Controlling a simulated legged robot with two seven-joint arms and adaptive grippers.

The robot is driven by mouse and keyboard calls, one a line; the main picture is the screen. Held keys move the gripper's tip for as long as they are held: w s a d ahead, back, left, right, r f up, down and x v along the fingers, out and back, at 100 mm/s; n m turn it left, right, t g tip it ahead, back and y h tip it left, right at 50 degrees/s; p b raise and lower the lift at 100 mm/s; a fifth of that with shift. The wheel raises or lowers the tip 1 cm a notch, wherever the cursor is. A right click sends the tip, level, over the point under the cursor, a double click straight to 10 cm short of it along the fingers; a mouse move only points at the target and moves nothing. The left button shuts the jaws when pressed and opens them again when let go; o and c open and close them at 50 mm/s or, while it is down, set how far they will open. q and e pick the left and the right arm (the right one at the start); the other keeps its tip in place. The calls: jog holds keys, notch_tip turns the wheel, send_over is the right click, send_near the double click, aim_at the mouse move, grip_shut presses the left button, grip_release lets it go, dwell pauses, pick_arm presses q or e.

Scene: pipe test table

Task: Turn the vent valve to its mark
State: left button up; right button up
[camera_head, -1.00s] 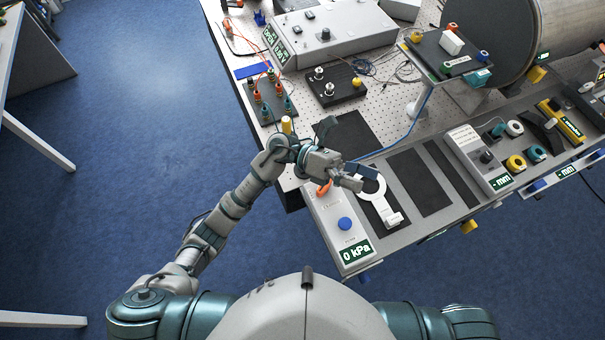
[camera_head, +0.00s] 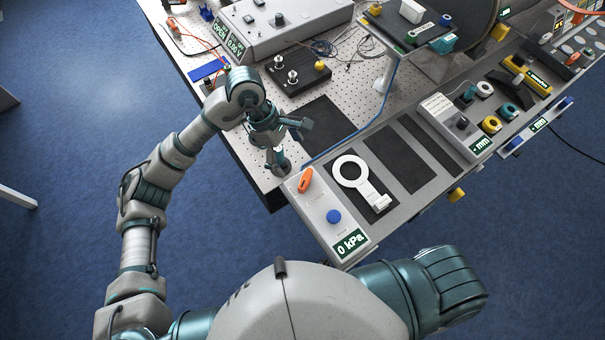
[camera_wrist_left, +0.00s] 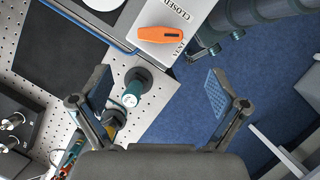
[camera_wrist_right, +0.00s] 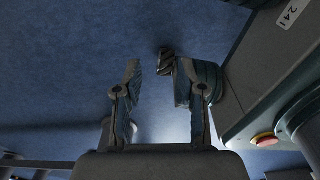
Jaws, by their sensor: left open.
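The vent valve is an orange handle (camera_head: 305,180) on the light panel at the table's front corner. It also shows at the top of the left wrist view (camera_wrist_left: 165,35), near a "CLOSED" label and a partly covered second label. My left gripper (camera_head: 292,150) is open just beyond and left of the handle, not touching it. In the left wrist view, its fingers (camera_wrist_left: 160,93) are wide apart, with the handle ahead of the gap. My right gripper (camera_wrist_right: 160,82) is open and empty over blue floor in its wrist view; the head view does not show it.
A blue button (camera_head: 333,216) and a "0 kPa" display (camera_head: 351,243) share the valve's panel. A white ring-headed tool (camera_head: 351,171) lies to the right. A teal-capped post (camera_wrist_left: 134,92) stands between the left fingers in the wrist view. Blue floor is left of the table.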

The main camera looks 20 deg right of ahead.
aim_at(304, 178)
pick_arm(q)
jog(key=x, duration=1)
jog(key=shift+d+p, duration=0.2)
jog(key=shift+p, duration=0.2)
jog(key=c, duration=1.2)
